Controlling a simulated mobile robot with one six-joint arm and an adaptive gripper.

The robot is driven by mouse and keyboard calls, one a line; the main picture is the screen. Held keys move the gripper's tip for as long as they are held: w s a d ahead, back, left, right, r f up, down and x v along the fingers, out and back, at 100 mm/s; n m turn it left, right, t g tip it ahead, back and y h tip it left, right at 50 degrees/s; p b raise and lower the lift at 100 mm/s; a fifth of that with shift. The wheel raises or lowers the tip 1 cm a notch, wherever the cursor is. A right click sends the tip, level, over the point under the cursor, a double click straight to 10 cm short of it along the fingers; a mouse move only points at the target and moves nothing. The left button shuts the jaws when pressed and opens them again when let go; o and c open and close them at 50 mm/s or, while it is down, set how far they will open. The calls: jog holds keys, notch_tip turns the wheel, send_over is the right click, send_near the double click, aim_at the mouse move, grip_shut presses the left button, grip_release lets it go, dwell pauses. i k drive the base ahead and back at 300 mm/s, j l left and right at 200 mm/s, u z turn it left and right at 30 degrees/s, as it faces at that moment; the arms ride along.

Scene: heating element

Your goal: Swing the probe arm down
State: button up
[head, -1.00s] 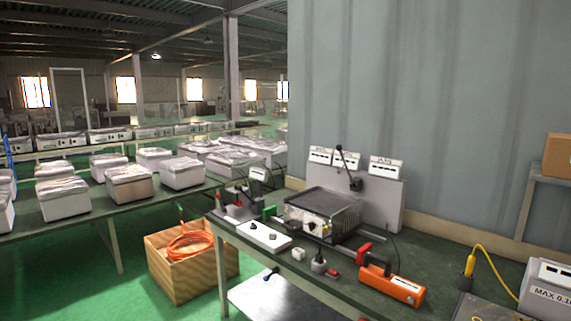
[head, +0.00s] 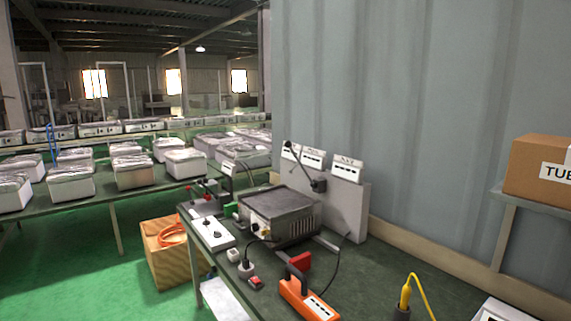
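The probe arm (head: 305,166) is a thin dark lever with a ball at its upper left end and a dark block at its lower right end. It is raised, slanting up to the left in front of the pale upright panel (head: 345,212). Below and in front of it, a dark grey flat-topped heating unit (head: 280,212) with a metal front stands on the green bench. The probe arm is apart from the unit's top. My gripper is not in view.
A wooden crate (head: 165,262) stands on the floor. A cardboard box (head: 540,172) rests on a shelf at right.

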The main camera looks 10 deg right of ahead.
aim_at(288, 144)
jog(key=l+z, duration=0.1)
jog(key=l, duration=0.25)
jog(key=i+j+z, duration=0.4)
jog(key=j, duration=0.15)
jog(key=i+j+z, duration=0.1)
jog(key=j+z, duration=0.15)
jog(key=i+j+z, duration=0.2)
jog(key=j, duration=0.15)
jog(key=j+z, duration=0.2)
jog(key=j, duration=0.15)
jog(key=i+j, duration=0.1)
jog(key=j, duration=0.35)
jog(key=i+j, duration=0.1)
jog(key=j, duration=0.35)
jog(key=i+j, duration=0.1)
jog(key=j, duration=0.3)
jog(key=i+j+z, duration=0.1)
jog(key=j, duration=0.35)
jog(key=i+j, duration=0.1)
jog(key=j, duration=0.35)
